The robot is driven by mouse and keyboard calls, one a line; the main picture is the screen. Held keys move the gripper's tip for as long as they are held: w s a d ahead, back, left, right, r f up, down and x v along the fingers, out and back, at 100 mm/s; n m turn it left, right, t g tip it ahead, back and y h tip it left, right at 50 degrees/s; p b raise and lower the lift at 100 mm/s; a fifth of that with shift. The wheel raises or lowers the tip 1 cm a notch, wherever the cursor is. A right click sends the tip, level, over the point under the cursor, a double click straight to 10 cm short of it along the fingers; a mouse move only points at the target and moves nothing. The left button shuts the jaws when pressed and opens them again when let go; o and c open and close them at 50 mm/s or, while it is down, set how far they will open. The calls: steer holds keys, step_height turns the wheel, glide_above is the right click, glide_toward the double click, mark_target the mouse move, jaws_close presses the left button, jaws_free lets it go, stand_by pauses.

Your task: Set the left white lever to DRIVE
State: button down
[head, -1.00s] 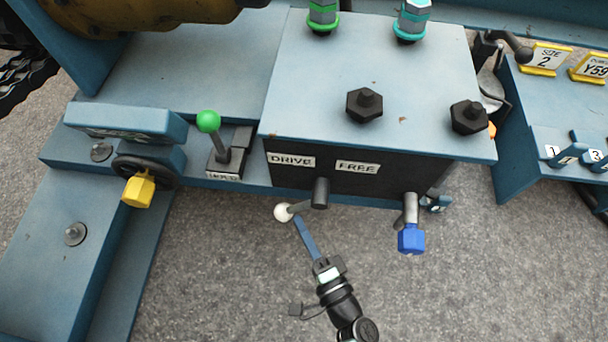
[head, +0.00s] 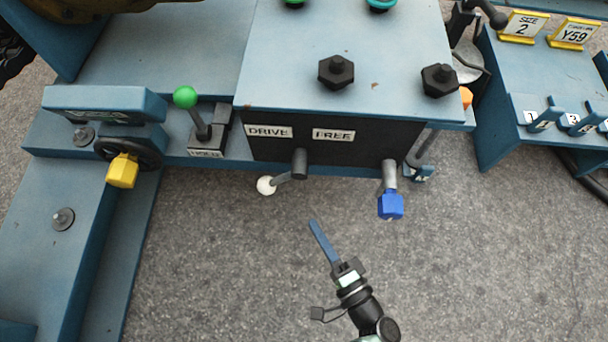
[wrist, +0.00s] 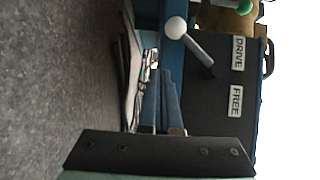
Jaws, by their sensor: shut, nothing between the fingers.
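The left white lever has a white ball knob (head: 266,185) on a grey rod that runs from a dark pivot on the black front panel (head: 350,152). The rod points left and slightly down, below the DRIVE label (head: 269,132); the FREE label (head: 333,135) is to the right. In the wrist view the white knob (wrist: 176,27) and both labels also show. My gripper (head: 316,226) is shut and empty, its thin blue fingers together. It is below and right of the white knob, clear of it, over the grey floor.
A blue-knobbed lever (head: 390,205) hangs at the panel's right end. A green-knobbed lever (head: 186,97) stands left of the box by a HOLD label. A yellow knob (head: 122,171) is on a black wheel at left. The floor in front is open.

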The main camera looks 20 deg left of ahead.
steer(key=shift+f+v, duration=0.15)
steer(key=shift+v, duration=0.8)
steer(key=shift+f+v, duration=0.15)
steer(key=shift+v, duration=0.8)
steer(key=shift+s, duration=0.1)
